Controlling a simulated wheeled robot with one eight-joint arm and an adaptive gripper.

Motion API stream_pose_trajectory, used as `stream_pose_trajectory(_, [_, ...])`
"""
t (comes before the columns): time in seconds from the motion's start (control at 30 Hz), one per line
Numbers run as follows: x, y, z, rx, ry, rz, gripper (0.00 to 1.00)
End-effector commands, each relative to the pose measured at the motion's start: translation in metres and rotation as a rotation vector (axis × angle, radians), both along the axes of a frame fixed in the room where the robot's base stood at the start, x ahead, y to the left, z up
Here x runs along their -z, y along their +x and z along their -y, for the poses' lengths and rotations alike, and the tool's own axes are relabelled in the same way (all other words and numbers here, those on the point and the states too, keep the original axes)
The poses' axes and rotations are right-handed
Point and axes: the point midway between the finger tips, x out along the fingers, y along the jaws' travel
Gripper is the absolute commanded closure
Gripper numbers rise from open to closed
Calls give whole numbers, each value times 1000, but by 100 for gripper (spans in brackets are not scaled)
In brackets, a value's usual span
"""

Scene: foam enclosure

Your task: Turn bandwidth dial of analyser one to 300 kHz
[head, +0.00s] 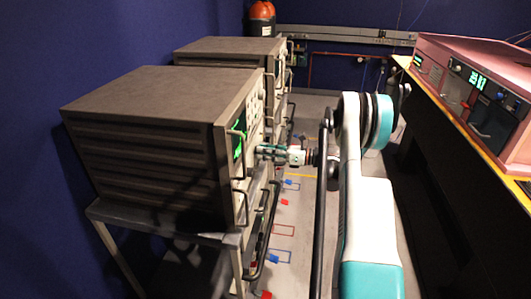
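Two grey boxed analysers stand in a row on the left in the head view. The nearer analyser (150,140) has a lit green screen (239,146) on its front panel, seen at a steep angle. The farther analyser (225,50) stands behind it. No label tells which is analyser one. My gripper (262,151) reaches left to the nearer analyser's front, just right of the green screen. The bandwidth dial and its setting cannot be made out. I cannot tell whether the fingertips touch a dial or whether they are open or shut.
Metal handles (270,215) stick out along the rack front below my gripper. A pink instrument (480,75) with a green display stands on a yellow-edged bench at the right. An orange-and-black object (262,18) is at the back. The floor aisle between is narrow.

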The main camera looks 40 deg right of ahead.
Motion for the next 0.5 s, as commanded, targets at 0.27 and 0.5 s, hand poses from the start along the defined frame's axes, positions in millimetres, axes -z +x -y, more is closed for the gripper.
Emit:
stream_pose_trajectory(0.27, [0, 0, 0, 0, 11, -10, 96])
stream_pose_trajectory(0.5, [1, 0, 0, 0, 87, -77, 96])
